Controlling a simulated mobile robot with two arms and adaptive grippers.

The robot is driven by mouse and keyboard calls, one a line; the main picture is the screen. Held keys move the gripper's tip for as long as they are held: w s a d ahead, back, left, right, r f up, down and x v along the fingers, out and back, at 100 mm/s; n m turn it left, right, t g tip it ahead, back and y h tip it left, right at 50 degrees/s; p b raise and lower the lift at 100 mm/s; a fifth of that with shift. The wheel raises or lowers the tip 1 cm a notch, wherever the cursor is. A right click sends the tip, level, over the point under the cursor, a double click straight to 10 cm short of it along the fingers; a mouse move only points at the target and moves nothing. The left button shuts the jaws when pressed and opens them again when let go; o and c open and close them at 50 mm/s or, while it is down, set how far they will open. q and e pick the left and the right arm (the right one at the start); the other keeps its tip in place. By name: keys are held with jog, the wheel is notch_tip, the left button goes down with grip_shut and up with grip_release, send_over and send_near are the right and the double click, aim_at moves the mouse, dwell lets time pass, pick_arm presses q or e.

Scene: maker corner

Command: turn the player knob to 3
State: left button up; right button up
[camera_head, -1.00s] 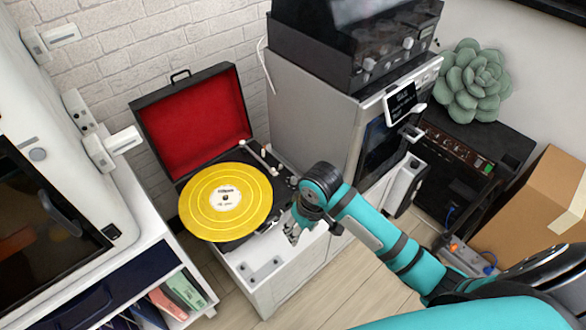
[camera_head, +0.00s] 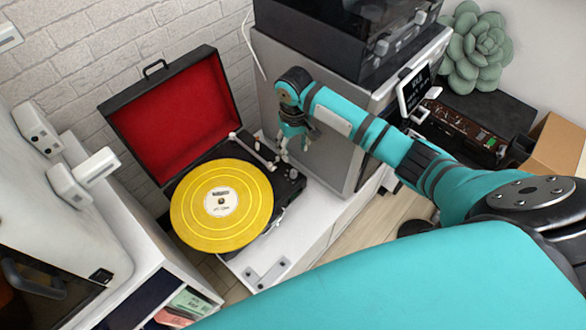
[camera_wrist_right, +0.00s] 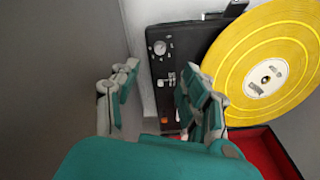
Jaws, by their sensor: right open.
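The record player (camera_head: 287,190) stands open on the white cabinet, with a yellow record (camera_head: 221,203) on its platter and a red-lined lid (camera_head: 182,120) raised behind. In the right wrist view its black deck (camera_wrist_right: 181,45) carries a round silver knob (camera_wrist_right: 159,47); the knob's setting is too small to read. My right gripper (camera_head: 294,148) is above the deck's right rear edge, pointing down. In the right wrist view its open, empty fingers (camera_wrist_right: 154,92) stand apart over the deck's edge strip, with the knob beyond them. My left gripper is out of view.
A grey cabinet (camera_head: 315,75) with a dark machine (camera_head: 345,35) on top stands close behind my right gripper. A white printer-like box (camera_head: 50,220) is at the left. The white top (camera_head: 325,215) right of the player is clear.

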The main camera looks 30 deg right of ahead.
aim_at(294, 171)
notch_tip(294, 171, down, 12)
jog(key=shift+r+b, duration=0.15)
jog(key=shift+b, duration=0.65)
jog(key=shift+c, duration=0.3)
grip_shut()
